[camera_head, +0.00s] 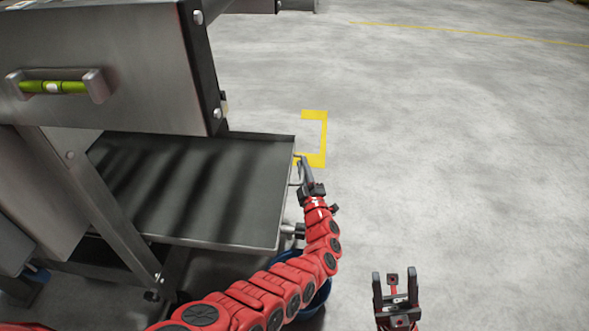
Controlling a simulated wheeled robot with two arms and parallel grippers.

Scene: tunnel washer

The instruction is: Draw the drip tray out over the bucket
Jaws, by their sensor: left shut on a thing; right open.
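The drip tray (215,190) is a wide, shallow dark metal tray. It sticks out from under the washer body on the left of the view. My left gripper (302,172) is at the tray's right end, shut on what looks like its small handle. The blue bucket (318,300) stands on the floor below the tray's near right corner. My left arm covers most of it, so only parts of its rim and side show. My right gripper (394,285) is open and empty over the floor at the lower right, apart from the tray and bucket.
A slanted frame leg (95,205) crosses in front of the tray. Yellow floor marking (322,135) lies behind the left gripper. The concrete floor to the right is clear.

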